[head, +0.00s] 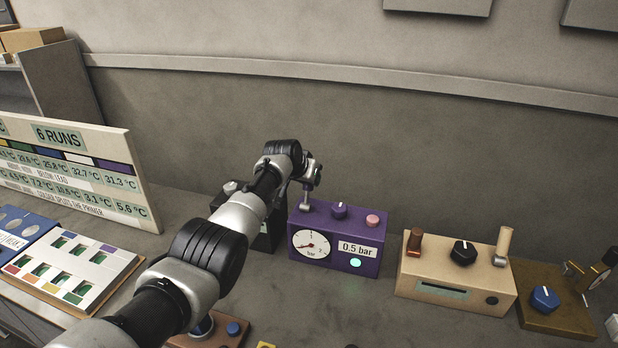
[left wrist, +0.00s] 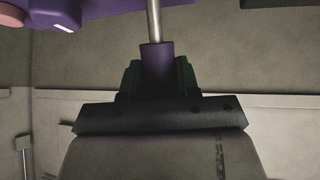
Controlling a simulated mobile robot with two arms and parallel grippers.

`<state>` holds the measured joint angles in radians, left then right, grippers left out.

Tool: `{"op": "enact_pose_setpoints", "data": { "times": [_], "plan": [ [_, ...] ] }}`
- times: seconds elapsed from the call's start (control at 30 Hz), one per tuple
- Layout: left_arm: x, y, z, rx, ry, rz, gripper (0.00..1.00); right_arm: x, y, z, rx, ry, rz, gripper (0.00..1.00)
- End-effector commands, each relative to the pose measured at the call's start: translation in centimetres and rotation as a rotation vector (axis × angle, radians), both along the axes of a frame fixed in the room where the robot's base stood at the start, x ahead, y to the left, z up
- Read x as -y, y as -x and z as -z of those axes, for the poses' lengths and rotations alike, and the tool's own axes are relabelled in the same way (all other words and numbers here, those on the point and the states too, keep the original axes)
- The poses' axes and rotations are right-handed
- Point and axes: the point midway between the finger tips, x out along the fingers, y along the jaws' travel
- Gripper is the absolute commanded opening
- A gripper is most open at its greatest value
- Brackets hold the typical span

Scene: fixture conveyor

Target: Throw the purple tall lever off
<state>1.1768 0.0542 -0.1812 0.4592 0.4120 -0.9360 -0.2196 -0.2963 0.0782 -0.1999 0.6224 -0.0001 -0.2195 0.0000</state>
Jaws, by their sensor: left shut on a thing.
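The purple box (head: 338,238) stands on the bench in the middle of the head view; its underside-up edge shows at the top of the left wrist view (left wrist: 110,8). The tall lever has a metal rod (left wrist: 154,18) and a purple grip (left wrist: 157,58). In the head view its metal stem (head: 305,200) rises at the box's left end, and my arm hides part of the lever. My left gripper (head: 311,178) is shut on the purple grip, its dark fingers on either side of it in the wrist view. The box carries a gauge (head: 311,244), a "0.5 bar" display and a lit green lamp (head: 355,263). My right gripper is not in view.
A purple knob (head: 339,210) and a pink button (head: 372,220) sit on the box's top. A beige box (head: 455,275) with two levers stands to the right, and a brown base with a blue knob (head: 544,299) beyond it. A dark box (head: 268,240) is close on the left.

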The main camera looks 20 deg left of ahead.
Motion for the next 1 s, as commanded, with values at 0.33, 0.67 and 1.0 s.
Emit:
{"op": "enact_pose_setpoints", "data": {
  "times": [0.33,0.67,1.0],
  "plan": [
    [0.05,0.07,0.13,-0.023,0.001,-0.001,0.0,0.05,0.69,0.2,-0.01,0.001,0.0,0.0],
    [0.05,0.08,0.15,-0.022,0.001,0.0,0.51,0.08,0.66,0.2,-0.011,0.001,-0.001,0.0],
    [-0.01,0.1,0.06,-0.022,0.001,0.0,0.57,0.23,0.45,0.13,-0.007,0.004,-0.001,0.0]
  ]
}}
